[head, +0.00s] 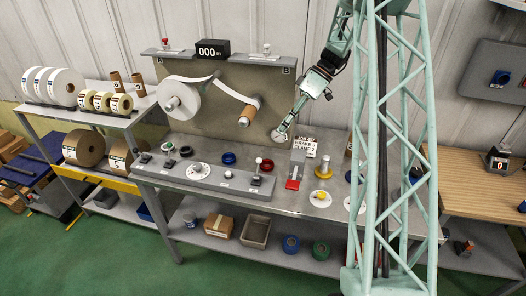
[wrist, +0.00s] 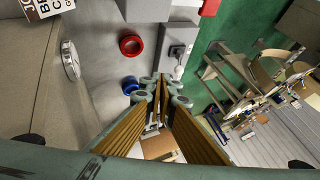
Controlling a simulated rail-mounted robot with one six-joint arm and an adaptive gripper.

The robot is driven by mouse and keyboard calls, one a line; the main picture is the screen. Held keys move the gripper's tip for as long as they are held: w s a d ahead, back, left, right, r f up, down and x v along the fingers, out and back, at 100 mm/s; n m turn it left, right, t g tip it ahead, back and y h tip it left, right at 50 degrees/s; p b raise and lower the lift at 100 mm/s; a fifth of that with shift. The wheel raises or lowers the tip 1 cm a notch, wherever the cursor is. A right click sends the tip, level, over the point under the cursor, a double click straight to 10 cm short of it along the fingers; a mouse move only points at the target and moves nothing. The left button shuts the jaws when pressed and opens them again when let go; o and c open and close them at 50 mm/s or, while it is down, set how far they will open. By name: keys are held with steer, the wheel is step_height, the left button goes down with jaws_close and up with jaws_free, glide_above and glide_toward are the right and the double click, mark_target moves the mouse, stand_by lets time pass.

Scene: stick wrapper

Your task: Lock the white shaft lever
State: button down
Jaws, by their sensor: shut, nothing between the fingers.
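One (head: 267,48) stands on the ledge at the top right of the upright panel, by the B plate. The other (head: 258,160) stands upright on a black base on the grey front block. I cannot tell by a label which is the white shaft lever. A white roll (head: 180,98) sits on the panel's left shaft, its strip running to a brown core (head: 249,111). My gripper (head: 284,127) is low by the panel's right side, apart from both levers. In the wrist view its fingers (wrist: 161,84) are together and empty.
A red-knobbed lever (head: 166,42) stands on the left ledge. A red ring (wrist: 131,44) and a blue ring (wrist: 131,87) lie on the bench.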

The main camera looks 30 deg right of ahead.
steer(key=shift+w+d+f, duration=0.35)
steer(key=shift+d+f, duration=0.1)
steer(key=shift+f, duration=0.2)
steer(key=shift+f, duration=0.1)
glide_toward(258, 168)
steer(key=shift+w+a+f+p, duration=0.2)
steer(key=shift+w+a+f, duration=0.05)
steer(key=shift+w+f, duration=0.7)
steer(key=shift+w+a+f+p, duration=0.2)
steer(key=shift+w+a+f, duration=0.1)
steer(key=shift+w+f, duration=0.65)
steer(key=shift+s+f, duration=0.1)
steer(key=shift+s, duration=0.15)
steer(key=shift+b, duration=0.4)
